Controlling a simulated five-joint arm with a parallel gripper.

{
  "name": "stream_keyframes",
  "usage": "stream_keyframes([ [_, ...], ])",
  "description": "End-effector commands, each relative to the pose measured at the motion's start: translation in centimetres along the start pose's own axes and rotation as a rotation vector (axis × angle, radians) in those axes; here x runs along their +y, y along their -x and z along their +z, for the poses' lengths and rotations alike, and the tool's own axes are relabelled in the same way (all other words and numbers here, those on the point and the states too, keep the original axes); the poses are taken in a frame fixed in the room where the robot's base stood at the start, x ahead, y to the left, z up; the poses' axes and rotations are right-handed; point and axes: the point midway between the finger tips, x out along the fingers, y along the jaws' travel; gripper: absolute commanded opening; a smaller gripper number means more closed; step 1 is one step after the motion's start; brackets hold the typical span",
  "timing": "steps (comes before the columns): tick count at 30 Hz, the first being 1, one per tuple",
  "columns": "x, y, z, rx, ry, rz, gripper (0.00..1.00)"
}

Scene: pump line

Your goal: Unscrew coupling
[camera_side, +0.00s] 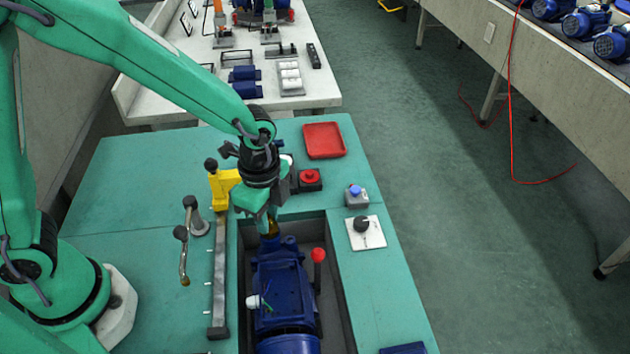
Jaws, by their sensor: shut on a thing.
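A blue pump (281,290) lies in a recess in the green bench (380,300). My gripper (268,228) points down at the pump's far end, at the top of the recess. It is shut on a small brass-coloured part, which looks like the coupling (270,231). Most of the coupling is hidden by my gripper, so its thread and its exact join to the pump cannot be seen.
A red-knobbed lever (318,256) stands right of the pump. A yellow clamp (222,184) on a metal rail and a bent handle (184,250) stand left. A red tray (324,140), a blue-button box (356,196) and a dial plate (366,233) lie right.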

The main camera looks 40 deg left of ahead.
Motion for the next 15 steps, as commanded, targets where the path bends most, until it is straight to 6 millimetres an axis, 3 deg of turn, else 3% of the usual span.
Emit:
stream_keyframes([
  [15,-0.01,0.04,0.0,0.0,0.338,0.0,0.0],
])
